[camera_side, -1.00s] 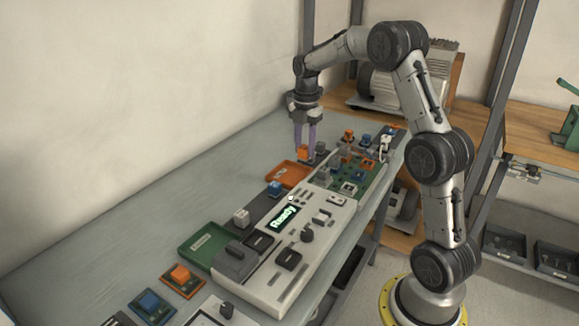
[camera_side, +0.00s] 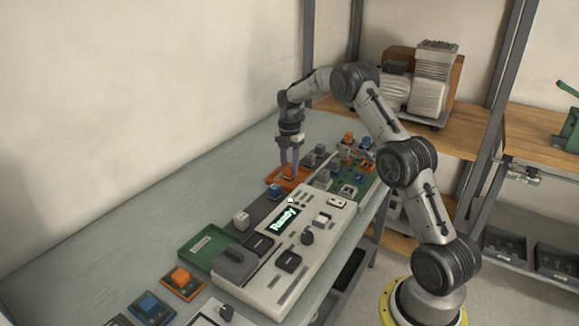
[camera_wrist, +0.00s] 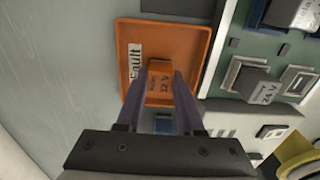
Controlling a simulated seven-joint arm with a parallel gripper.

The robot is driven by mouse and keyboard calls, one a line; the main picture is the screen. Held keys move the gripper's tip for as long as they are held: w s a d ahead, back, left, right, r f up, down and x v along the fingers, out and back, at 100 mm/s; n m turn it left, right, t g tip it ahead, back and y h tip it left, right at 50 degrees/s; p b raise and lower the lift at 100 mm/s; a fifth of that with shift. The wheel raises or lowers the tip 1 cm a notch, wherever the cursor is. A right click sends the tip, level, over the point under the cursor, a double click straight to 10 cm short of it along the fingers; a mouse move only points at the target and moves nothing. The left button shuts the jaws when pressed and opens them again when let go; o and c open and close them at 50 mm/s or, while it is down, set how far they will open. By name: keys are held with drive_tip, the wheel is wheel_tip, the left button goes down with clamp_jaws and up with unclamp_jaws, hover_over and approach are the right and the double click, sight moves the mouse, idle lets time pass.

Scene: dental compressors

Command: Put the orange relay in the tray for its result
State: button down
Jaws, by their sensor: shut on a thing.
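The orange relay, marked 12 V (camera_wrist: 160,86), is between the fingertips of my gripper (camera_wrist: 162,78), which is shut on it. In the side view my gripper (camera_side: 289,171) points straight down at the orange tray (camera_side: 274,182). In the wrist view the relay is over the inside of this orange tray (camera_wrist: 190,42), whose label reads "Fault". I cannot tell whether the relay touches the tray floor. A green tray (camera_side: 194,254) with a label too small to read lies further toward the front left, empty.
The tester (camera_side: 262,277) with its display reading "Ready" (camera_side: 283,221) is right beside the trays. A blue relay (camera_side: 275,189) stands close to the orange tray. A green circuit board (camera_side: 365,188) with relays is to the right. The bench on the left is clear.

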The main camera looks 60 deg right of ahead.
sight(290, 166)
drive_tip(key=shift+f, duration=0.15)
drive_tip(key=c, duration=0.5)
unclamp_jaws()
drive_tip(key=shift+c, duration=0.2)
wheel_tip(290, 166, up, 12)
drive_tip(key=s+a+r+m+t, duration=0.1)
drive_tip(key=s+a+r+m, duration=0.35)
drive_tip(key=a+r, duration=0.5)
drive_tip(key=s+a+r+m+t, duration=0.3)
drive_tip(key=s+a+m, duration=0.6)
drive_tip(key=s+a, duration=0.7)
drive_tip(key=s+a+f+m+t, duration=0.1)
drive_tip(key=s+f+m, duration=0.3)
drive_tip(key=s, duration=0.7)
drive_tip(key=shift+s+a+f+t, duration=0.3)
drive_tip(key=shift+a+f, duration=0.05)
drive_tip(key=shift+f, duration=0.5)
